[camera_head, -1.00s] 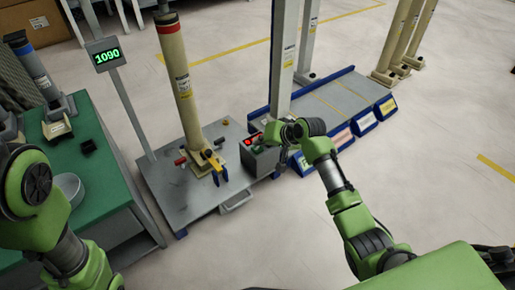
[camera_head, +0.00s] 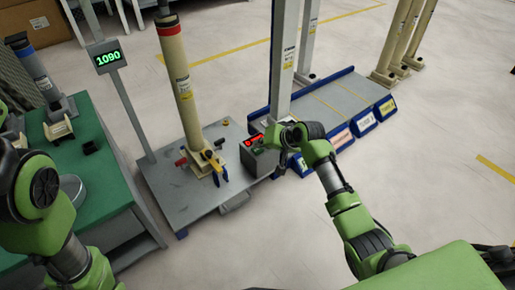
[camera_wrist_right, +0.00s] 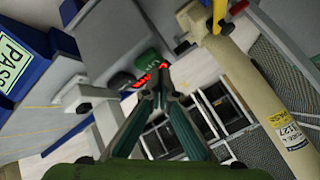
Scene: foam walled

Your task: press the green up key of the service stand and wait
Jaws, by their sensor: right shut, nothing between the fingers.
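I cannot tell whether the tips touch the key. My left arm shows at the left, but its gripper does not.
The grey platform (camera_head: 172,200) carries a tall cream column (camera_head: 182,80) with a yellow clamp. A blue-edged rack (camera_head: 345,95) lies right of the box. A green table (camera_head: 100,185) is at left. Floor at right is clear.

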